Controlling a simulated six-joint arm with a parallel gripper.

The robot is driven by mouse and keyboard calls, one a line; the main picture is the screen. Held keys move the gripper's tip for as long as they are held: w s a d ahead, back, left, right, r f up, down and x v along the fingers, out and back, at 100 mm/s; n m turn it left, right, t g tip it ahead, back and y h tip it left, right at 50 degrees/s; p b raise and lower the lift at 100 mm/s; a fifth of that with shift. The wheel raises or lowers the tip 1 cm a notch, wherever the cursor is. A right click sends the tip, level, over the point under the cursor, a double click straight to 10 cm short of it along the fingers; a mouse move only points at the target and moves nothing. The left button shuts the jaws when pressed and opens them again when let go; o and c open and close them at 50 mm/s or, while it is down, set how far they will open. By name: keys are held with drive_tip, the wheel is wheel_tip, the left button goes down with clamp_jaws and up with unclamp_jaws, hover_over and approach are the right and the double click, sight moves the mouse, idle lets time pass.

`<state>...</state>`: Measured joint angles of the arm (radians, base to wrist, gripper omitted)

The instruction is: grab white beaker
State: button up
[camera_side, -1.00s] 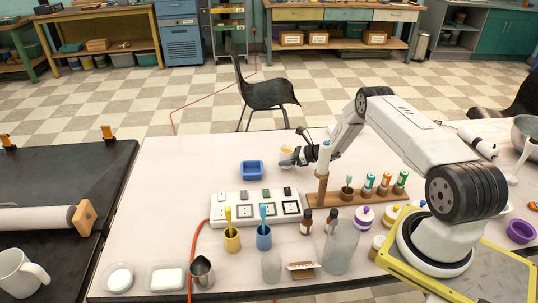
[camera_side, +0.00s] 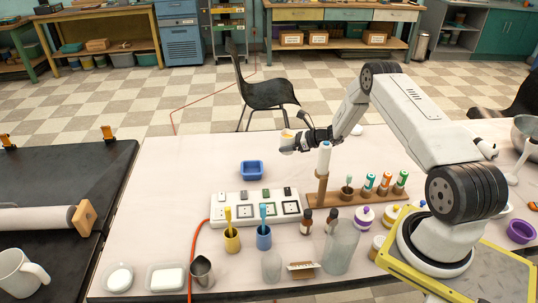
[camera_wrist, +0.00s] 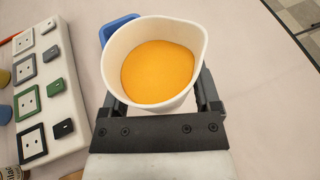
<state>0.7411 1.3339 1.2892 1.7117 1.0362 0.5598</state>
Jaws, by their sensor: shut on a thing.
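The white beaker (camera_wrist: 184,27) holds something orange and fills the middle of the wrist view. My gripper (camera_wrist: 157,95) is shut on it, with one finger on each side of its wall. In the side view my gripper (camera_side: 289,142) is raised above the back part of the white table, to the right of the blue tray.
A blue tray (camera_side: 252,171) sits left of my gripper. A white power strip (camera_side: 257,206) lies nearer, with a wooden rack (camera_side: 358,197) of tubes to its right. Toothbrush cups, bottles and a glass jar (camera_side: 340,249) crowd the front. The table's back left is clear.

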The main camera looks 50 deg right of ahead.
drive_tip(key=shift+r, duration=0.9)
drive_tip(key=shift+r, duration=0.35)
